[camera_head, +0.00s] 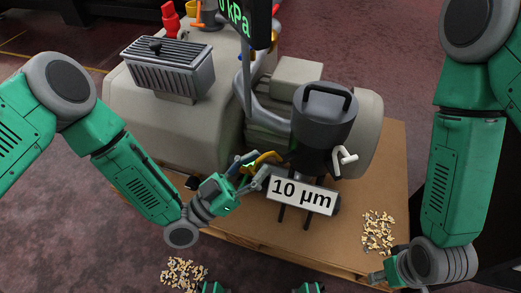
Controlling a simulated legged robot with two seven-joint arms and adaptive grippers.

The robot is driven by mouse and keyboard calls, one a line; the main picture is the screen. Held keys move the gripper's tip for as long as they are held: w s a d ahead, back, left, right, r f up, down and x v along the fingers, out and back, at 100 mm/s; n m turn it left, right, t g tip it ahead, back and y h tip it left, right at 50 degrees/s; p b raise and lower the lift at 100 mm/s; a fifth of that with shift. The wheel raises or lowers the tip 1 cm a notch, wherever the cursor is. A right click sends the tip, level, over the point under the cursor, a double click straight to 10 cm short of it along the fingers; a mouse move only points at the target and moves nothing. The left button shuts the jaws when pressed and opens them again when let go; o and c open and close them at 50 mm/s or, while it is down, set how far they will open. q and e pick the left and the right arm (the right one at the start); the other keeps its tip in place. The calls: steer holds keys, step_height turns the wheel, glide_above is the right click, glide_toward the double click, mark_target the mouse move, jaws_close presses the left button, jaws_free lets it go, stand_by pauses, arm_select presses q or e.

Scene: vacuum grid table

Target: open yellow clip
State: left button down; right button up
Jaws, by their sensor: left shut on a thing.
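The yellow clip (267,158) is on the left side of the dark grey filter canister (318,130), above the "10 µm" label. My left gripper (256,170) reaches in from the left and is shut on the yellow clip. Its fingers hide part of the clip. My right gripper (378,277) is low at the right, apart from the machine, and too small and turned to show its fingers' state.
A white clip (344,159) is on the canister's right side. The "10 µm" sign (301,196) is just below. Loose chips lie on the pallet (377,232) and on the floor (184,272). A "kPa" display (240,15) hangs above.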

arm_select(q)
steer(key=shift+a+f+t+h+b, duration=0.35)
steer(key=shift+f+h+b, duration=0.25)
steer(key=shift+b, duration=0.15)
steer(key=c, duration=1)
jaws_free()
steer(key=shift+a, duration=0.1)
steer(key=shift+r, duration=0.1)
steer(key=shift+s, duration=0.1)
steer(key=shift+s+a, duration=0.1)
steer(key=v, duration=1.2)
